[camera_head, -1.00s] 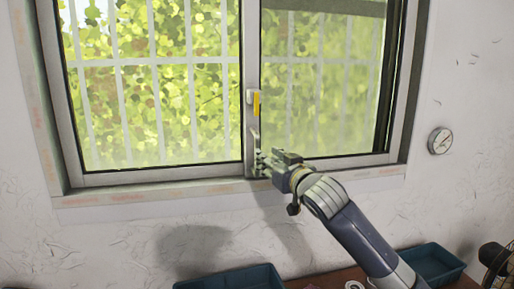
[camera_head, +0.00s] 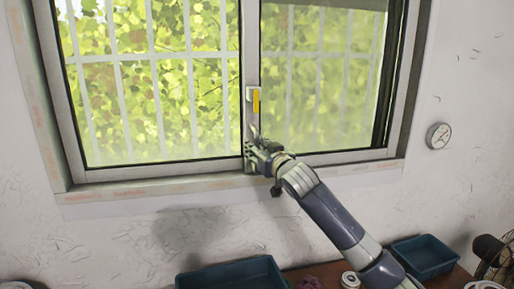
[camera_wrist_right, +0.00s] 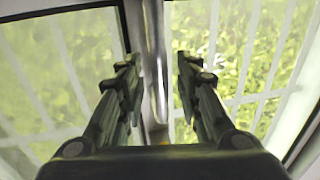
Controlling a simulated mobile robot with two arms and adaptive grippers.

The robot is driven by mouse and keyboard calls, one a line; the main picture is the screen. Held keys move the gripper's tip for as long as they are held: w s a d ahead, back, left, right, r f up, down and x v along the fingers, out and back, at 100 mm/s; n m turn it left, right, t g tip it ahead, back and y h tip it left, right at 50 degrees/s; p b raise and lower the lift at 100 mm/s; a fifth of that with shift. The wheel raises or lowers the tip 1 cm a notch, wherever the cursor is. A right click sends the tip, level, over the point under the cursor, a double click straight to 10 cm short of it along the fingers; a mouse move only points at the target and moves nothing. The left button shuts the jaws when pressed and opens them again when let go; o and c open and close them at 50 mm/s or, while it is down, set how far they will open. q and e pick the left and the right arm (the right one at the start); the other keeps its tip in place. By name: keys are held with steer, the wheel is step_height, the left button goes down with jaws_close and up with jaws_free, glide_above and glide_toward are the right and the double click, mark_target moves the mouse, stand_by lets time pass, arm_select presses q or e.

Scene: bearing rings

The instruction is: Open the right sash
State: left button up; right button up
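The window's right sash (camera_head: 325,75) has a glass pane and a grey frame. Its left stile (camera_head: 252,50) meets the left sash (camera_head: 150,110) near the middle of the window and carries a yellow latch (camera_head: 256,102). My right gripper (camera_head: 253,143) is at the bottom of this stile, below the latch, in front of the window. In the right wrist view its two fingers (camera_wrist_right: 157,70) are spread apart, with the vertical stile (camera_wrist_right: 152,40) showing between them. I cannot tell whether a finger touches it. My left gripper is not in view.
A round gauge (camera_head: 439,136) is on the white wall to the right. Below the sill (camera_head: 130,191), blue bins (camera_head: 235,277) (camera_head: 428,253) and a white ring (camera_head: 350,280) sit on a brown table. A fan (camera_head: 492,257) stands at the lower right.

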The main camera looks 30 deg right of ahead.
jaws_close()
steer(key=shift+a, duration=0.15)
steer(key=w+a+b, duration=0.2)
steer(key=w+a, duration=0.1)
steer(key=a, duration=1)
steer(key=w+a+b, duration=0.2)
steer(key=w+a, duration=0.2)
steer(key=a, duration=1)
steer(key=shift+a+f, duration=0.1)
steer(key=shift+o, duration=1.1)
jaws_free()
